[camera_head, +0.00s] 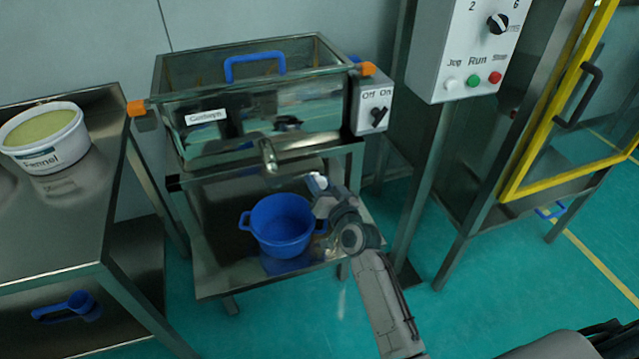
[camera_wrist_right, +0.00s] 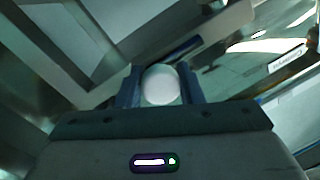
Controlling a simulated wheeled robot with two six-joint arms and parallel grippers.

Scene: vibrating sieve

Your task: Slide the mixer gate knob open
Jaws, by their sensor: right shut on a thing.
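The mixer (camera_head: 180,125) is a shiny steel trough on a steel stand, left of centre in the head view. The gate knob shows as a round white ball (camera_wrist_right: 160,85) in the right wrist view. It sits between the two dark fingers of my right gripper (camera_wrist_right: 160,88), which is shut on it. In the head view my right gripper (camera_head: 322,190) is at the stand's right side, below the trough, where a small white spot shows at its tip. A spout (camera_head: 269,155) hangs at the trough's front. My left gripper is in neither view.
A blue pot (camera_head: 281,224) stands on the lower shelf (camera_head: 215,270), close left of my right gripper. A steel table (camera_head: 50,230) with a labelled white tub (camera_head: 45,150) is at the left. A control box (camera_head: 465,50) and yellow-framed door (camera_head: 510,185) are at the right.

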